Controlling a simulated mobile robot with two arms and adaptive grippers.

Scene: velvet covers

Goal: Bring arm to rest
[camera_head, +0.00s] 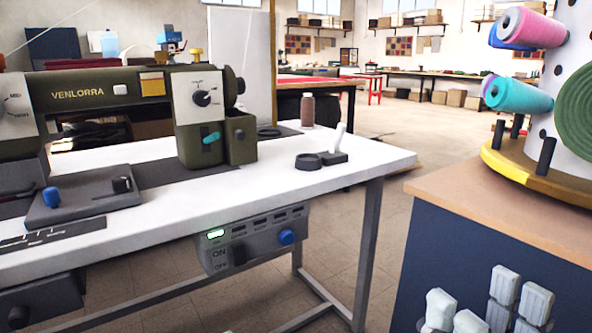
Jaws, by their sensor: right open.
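My right gripper (488,304) shows at the bottom right, cut off by the lower edge of the picture. Its pale fingertips point up and stand apart, so it is open, and nothing shows between them. It appears in front of the dark blue side of a wooden-topped cabinet (500,217). I cannot tell the exact gap between it and the cabinet. The rest of my right arm is out of view. My left gripper is not in view.
A white worktable (300,180) at left bears an olive sewing machine (85,97), with a control box (252,240) under its edge. A rack (575,95) with coloured rolls stands on the cabinet. Open floor (335,215) lies between table and cabinet.

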